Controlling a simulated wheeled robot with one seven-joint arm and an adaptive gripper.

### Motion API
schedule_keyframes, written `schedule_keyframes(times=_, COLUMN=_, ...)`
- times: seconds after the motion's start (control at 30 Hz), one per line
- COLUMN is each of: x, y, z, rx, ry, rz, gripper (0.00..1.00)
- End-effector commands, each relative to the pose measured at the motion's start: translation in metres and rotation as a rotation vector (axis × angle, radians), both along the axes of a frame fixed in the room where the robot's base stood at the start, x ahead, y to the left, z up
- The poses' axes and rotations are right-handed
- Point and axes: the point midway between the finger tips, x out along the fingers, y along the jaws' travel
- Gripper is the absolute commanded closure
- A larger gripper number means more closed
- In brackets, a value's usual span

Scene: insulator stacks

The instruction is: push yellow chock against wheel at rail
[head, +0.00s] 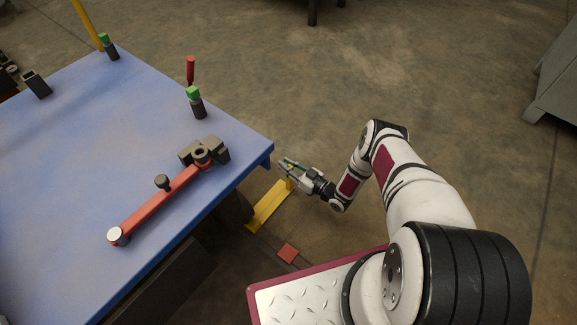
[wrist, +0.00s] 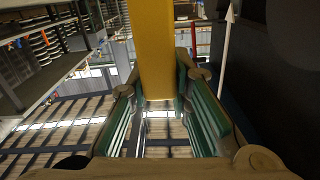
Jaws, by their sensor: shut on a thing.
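The yellow chock (head: 268,207) is a long yellow bar, low beside the right edge of the blue table. My gripper (head: 287,170) is at its upper right end and shut on it. In the wrist view the yellow chock (wrist: 157,45) stands between the green-padded fingers of my gripper (wrist: 160,90). A dark, rounded shape (head: 235,207), perhaps the wheel, shows partly under the table edge, left of the chock. The table hides most of it, and I cannot tell whether the chock touches it.
The blue table (head: 100,130) carries a red arm-like tool (head: 160,200) and green-topped dark posts (head: 196,103). A red square (head: 288,253) lies on a dark strip, possibly the rail, near my base. Open concrete floor (head: 420,80) lies beyond my arm.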

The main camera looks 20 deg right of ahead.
Motion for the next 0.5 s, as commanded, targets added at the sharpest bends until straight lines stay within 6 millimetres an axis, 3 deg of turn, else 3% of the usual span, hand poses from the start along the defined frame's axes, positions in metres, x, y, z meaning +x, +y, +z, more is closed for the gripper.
schedule_keyframes(times=0.27, x=0.0027, y=0.0012, z=0.0023, rx=0.004, ry=-0.006, rz=-0.002, gripper=1.0)
schedule_keyframes(times=0.3, x=0.0027, y=0.0012, z=0.0024, rx=0.004, ry=-0.006, rz=-0.002, gripper=0.77)
schedule_keyframes(times=0.37, x=0.0027, y=0.0012, z=0.0024, rx=0.003, ry=-0.006, rz=-0.002, gripper=0.63)
schedule_keyframes(times=0.4, x=0.0025, y=0.0012, z=0.0022, rx=0.003, ry=-0.005, rz=-0.002, gripper=0.58)
schedule_keyframes(times=0.5, x=0.0021, y=0.0011, z=0.0017, rx=0.002, ry=-0.005, rz=-0.001, gripper=0.58)
